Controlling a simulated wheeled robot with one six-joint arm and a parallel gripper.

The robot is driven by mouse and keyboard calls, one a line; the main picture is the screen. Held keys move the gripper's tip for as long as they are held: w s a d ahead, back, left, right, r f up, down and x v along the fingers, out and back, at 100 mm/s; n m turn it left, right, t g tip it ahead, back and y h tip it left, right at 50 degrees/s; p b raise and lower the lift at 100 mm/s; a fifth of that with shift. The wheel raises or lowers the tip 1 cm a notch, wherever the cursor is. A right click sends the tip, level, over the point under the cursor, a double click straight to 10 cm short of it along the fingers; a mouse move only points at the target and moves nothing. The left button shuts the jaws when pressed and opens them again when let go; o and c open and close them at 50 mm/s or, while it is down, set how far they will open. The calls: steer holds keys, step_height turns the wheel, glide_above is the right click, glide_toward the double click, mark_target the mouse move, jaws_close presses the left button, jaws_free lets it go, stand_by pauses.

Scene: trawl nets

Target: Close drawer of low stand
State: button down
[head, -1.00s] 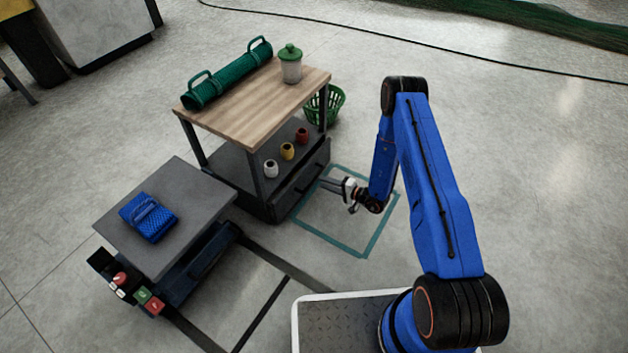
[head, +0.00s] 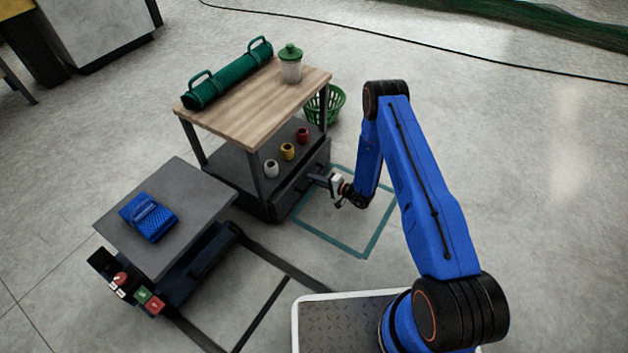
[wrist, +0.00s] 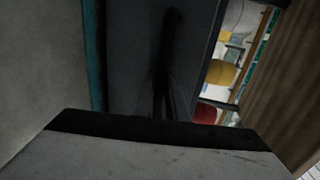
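The low stand (head: 255,108) has a wooden top and a dark lower shelf. Its dark drawer (head: 287,196) is below that shelf, facing my arm, and looks almost flush with the stand; I cannot tell whether a small gap remains. My gripper (head: 316,180) is low at the right part of the drawer front, its tips at or very near it; contact is unclear. In the wrist view a dark panel (wrist: 135,50), apparently the drawer front, fills the middle, with a dark shadow on it. Whether the fingers are open or shut does not show clearly.
White, yellow and red small pots (head: 287,151) stand on the lower shelf. A green roll (head: 228,75) and lidded jar (head: 291,66) are on top. A green basket (head: 325,104) stands behind. A grey cart (head: 185,190) is at left. Floor inside the teal outline (head: 345,225) is clear.

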steer(key=x, duration=0.4)
steer(key=shift+w+r, duration=0.15)
steer(key=shift+r, duration=0.25)
steer(key=c, duration=1.8)
jaws_free()
steer(key=shift+a, duration=0.15)
steer(key=v, duration=1.7)
steer(key=shift+d, duration=0.2)
